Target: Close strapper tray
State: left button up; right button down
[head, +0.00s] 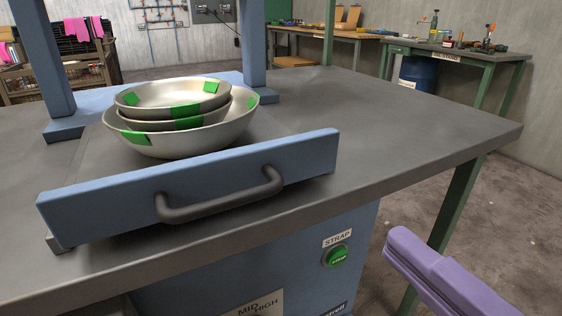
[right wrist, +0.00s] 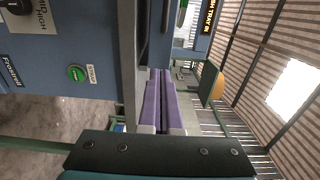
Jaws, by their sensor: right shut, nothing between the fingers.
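The strapper tray has a blue front panel (head: 110,202) with a dark grey bar handle (head: 222,200). It stands out on the table in front of the blue strapper frame (head: 48,55), with the panel near the table's front edge. A stack of metal bowls (head: 190,142) with green patches sits on the tray behind the panel. My right gripper (head: 396,240), with purple fingers, is right of the handle and in front of the table edge, apart from both. In the right wrist view its fingers (right wrist: 160,74) are together and empty. My left gripper is out of view.
The grey tabletop (head: 420,117) is clear to the right of the tray. Below its edge is a blue cabinet with a green STRAP button (head: 336,257), also seen in the right wrist view (right wrist: 76,73). Green-legged benches (head: 455,55) with tools stand against the back wall.

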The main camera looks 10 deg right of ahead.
aim_at(302, 162)
jog(key=x, duration=1.1)
jog(key=shift+b, duration=0.4)
jog(key=shift+w+a, duration=0.15)
jog(key=shift+w, duration=0.3)
